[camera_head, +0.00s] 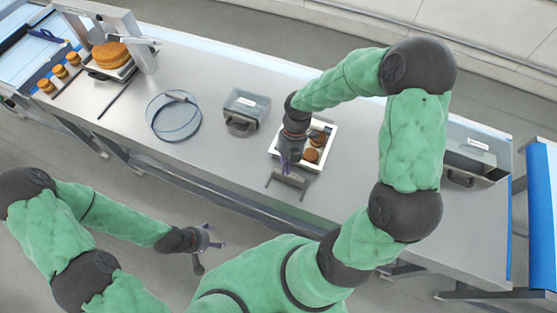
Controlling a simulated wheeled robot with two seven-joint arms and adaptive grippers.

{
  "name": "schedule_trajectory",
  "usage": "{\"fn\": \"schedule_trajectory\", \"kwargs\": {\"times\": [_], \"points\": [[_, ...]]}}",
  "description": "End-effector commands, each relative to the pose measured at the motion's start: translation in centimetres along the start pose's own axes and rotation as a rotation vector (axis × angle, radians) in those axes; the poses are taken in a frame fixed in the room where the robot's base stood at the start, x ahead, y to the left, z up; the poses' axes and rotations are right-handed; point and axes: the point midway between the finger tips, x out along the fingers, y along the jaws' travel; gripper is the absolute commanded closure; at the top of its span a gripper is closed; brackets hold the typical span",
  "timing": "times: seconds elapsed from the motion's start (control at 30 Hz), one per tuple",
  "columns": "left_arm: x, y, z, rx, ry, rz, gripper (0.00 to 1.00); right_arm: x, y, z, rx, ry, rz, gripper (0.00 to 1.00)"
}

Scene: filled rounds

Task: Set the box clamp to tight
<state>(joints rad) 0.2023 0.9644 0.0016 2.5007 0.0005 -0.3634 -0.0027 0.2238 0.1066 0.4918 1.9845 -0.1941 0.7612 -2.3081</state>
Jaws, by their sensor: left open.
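A white box (324,163) with several brown rounds (310,155) in it stands at the middle right of the table. A small grey bracket-like part (289,179), which looks like the box clamp, sits at the table's front edge just below the box. Its setting cannot be read. My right gripper (286,164) is over the box's left front side, right above the clamp. Whether they touch and how its fingers stand cannot be made out. My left gripper (207,244) is open and empty, in front of the table over the floor.
A grey bin with a handle (244,111) and a clear round hoop (173,116) stand left of the box. A press-like frame (146,50) with a large round is at the far left. Another grey bin (475,162) is at the right.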

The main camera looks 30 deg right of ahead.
Motion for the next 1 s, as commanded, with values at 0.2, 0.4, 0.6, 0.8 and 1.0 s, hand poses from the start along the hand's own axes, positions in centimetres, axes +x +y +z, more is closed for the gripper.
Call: {"fn": "schedule_trajectory", "kwargs": {"times": [0.2, 0.4, 0.6, 0.8, 1.0], "points": [[-0.1, 0.0, 0.3, -0.001, -0.006, 0.0, 0.3, -0.1, -0.1, 0.0, -0.002, 0.0, -0.001, 1.0], [-0.1, 0.0, 0.2, 0.0, -0.004, 0.0, 0.3, 0.1, 0.0, 0.0, -0.001, 0.0, 0.0, 1.0], [-0.2, 0.1, 0.2, 0.0, -0.004, 0.0, 0.3, 1.9, -0.1, -0.1, -0.001, 0.003, -0.002, 1.0], [-0.4, 0.1, 0.2, 0.0, -0.004, 0.0, 0.3, 5.5, -0.1, -0.2, -0.001, 0.005, -0.003, 1.0], [-0.4, 0.1, 0.2, 0.0, -0.004, 0.0, 0.3, 9.3, -0.1, -0.1, -0.002, 0.004, -0.003, 1.0]]}}
